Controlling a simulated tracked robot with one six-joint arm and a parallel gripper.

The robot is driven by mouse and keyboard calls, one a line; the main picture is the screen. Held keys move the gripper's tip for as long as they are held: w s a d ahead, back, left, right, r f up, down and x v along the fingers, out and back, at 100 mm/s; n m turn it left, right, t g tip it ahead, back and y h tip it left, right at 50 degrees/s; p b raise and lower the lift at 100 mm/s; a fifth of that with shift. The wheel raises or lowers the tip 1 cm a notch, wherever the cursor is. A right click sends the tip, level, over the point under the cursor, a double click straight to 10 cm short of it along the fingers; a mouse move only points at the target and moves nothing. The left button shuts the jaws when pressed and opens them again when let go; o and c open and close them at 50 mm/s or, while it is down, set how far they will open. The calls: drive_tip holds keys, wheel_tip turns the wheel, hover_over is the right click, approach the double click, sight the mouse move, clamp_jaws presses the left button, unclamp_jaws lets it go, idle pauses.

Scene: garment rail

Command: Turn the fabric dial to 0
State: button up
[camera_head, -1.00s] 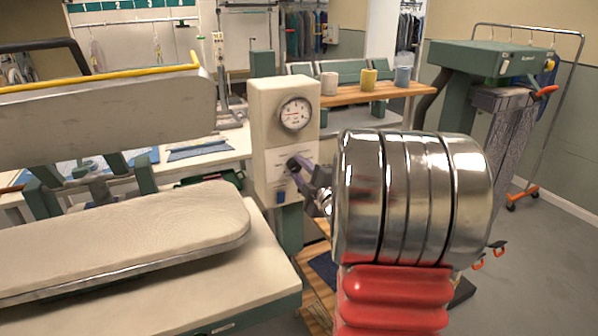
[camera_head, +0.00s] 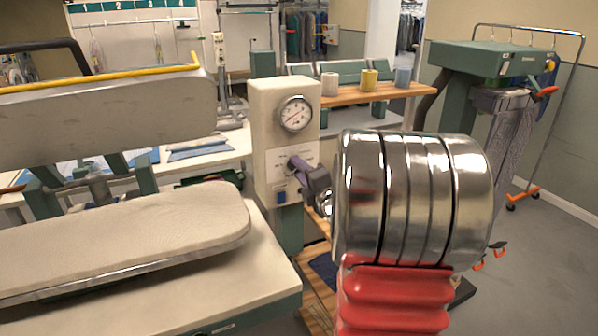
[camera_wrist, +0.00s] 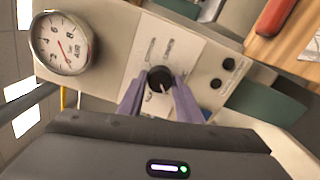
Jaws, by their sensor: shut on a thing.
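The fabric dial is a round black knob (camera_wrist: 159,79) on a pale label plate on the front of the cream control box (camera_head: 262,110). My gripper (camera_wrist: 160,88) is shut on the dial, with one purple finger on each side of it in the wrist view. In the head view my gripper (camera_head: 300,166) reaches the box from the right and hides most of the dial. A light pointer mark shows on the knob, but the label's markings are too small to read. A round air gauge (camera_head: 295,114) sits above the plate; it also shows in the wrist view (camera_wrist: 62,43).
A padded pressing board (camera_head: 120,235) and its raised metal head (camera_head: 110,115) stand at the left.

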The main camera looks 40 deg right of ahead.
drive_tip(key=shift+f, duration=0.2)
drive_tip(key=o, duration=0.8)
drive_tip(key=shift+o, duration=1.2)
drive_tip(key=shift+r, duration=0.1)
drive_tip(key=v, duration=1.4)
drive_tip(key=shift+w, duration=0.2)
